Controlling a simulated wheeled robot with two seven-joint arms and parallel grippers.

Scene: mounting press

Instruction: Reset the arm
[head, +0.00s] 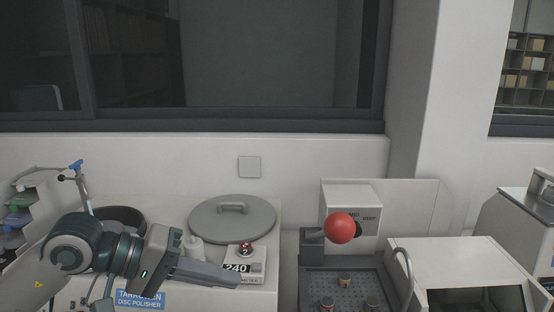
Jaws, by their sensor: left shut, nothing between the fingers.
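My left arm comes in from the lower left. Its gripper (236,283) is shut and empty, pointing right in front of the disc polisher (140,299). The fingertips are in front of the small control box marked 240 (257,262), low in the picture; I cannot tell whether they touch it. My right gripper is not in view.
The polisher has a round grey lid (232,218) with a handle. Right of it stands a machine with a red ball knob (340,228) over a perforated tray (371,285) holding small pieces. A white box with a dark window (440,262) stands further right.

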